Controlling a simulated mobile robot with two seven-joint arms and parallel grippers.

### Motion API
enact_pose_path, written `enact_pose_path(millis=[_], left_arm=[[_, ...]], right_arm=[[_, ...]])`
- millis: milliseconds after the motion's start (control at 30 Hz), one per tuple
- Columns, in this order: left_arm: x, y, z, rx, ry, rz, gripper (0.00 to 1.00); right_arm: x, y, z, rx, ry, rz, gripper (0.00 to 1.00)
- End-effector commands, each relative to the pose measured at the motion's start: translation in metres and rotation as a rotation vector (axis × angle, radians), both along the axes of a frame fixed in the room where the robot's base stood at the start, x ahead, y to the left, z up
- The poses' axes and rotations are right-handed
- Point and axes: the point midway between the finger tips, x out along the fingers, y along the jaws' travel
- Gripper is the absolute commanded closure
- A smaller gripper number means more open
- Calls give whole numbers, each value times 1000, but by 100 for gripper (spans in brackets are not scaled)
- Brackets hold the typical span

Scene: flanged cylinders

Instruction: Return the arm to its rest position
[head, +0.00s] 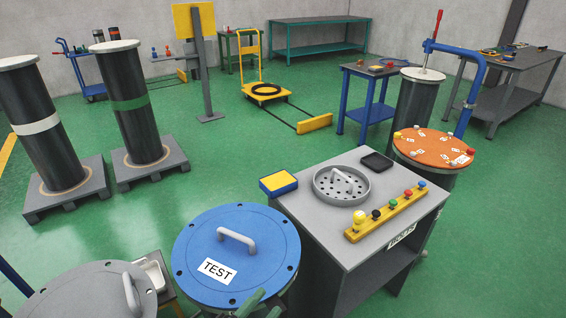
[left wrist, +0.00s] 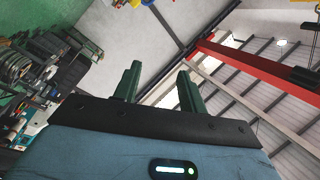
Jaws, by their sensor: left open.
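My left gripper (head: 258,303) shows only as dark green fingertips at the bottom edge of the head view, in front of the near rim of the blue lid marked TEST (head: 216,272). Whether it touches the lid I cannot tell. In the left wrist view the two green fingers of the left gripper (left wrist: 159,72) stand apart with nothing between them. That view looks up past the fingers to the wall and roof beams. My right gripper is in neither view.
A grey lid (head: 85,295) with a handle lies at the lower left, beside a white tray (head: 152,270). A grey cabinet (head: 335,235) bearing a perforated disc (head: 330,192) and a row of coloured knobs (head: 385,213) stands to the right.

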Motion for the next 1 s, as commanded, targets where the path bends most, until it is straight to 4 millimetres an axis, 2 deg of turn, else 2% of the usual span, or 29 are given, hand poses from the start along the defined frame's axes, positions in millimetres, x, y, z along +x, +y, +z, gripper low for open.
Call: enact_pose_path(millis=[33,133,200,300,400,500,633,1000], left_arm=[[-9,19,-24,-56,138,72,58],[-30,59,-71,-169,403,220,58],[-52,84,-102,-241,573,318,58],[-89,115,-141,-333,787,447,58],[-126,138,-169,-407,954,552,58],[-155,153,-187,-458,1070,629,58],[-176,163,-197,-493,1147,680,58],[-179,164,-199,-499,1161,689,58]], right_arm=[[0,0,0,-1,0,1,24],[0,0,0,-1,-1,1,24],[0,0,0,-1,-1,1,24],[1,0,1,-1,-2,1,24],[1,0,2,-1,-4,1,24],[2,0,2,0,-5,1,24],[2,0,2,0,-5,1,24],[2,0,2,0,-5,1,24]])
